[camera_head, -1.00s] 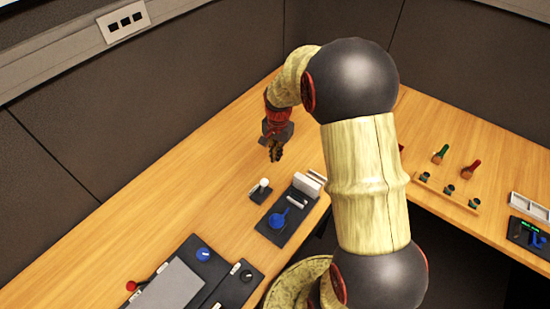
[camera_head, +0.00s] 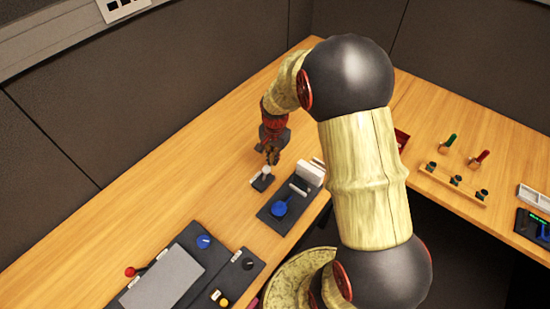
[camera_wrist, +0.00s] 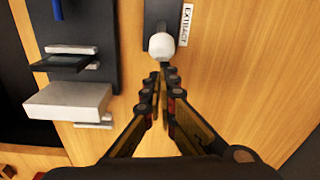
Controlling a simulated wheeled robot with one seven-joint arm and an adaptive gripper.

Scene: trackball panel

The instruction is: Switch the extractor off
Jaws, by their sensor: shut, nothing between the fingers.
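The extractor switch is a small dark plate (camera_head: 262,182) with a white-tipped lever (camera_head: 267,170) on the wooden desk. In the wrist view its white rounded knob (camera_wrist: 161,46) stands just beyond my fingertips, and a label beside it reads "EXTRACT" (camera_wrist: 187,24). My gripper (camera_head: 272,157) is shut and empty, close to the knob; in the wrist view its fingertips (camera_wrist: 164,72) point at the knob. I cannot tell whether they touch it. The lever's base is partly hidden behind the knob.
Right of the switch is a dark panel (camera_head: 270,216) with a blue knob (camera_head: 280,208) and a white block (camera_head: 310,173). A larger panel (camera_head: 185,240) with a red-knobbed lever (camera_head: 130,271) lies nearer. The desk left of the switch is clear.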

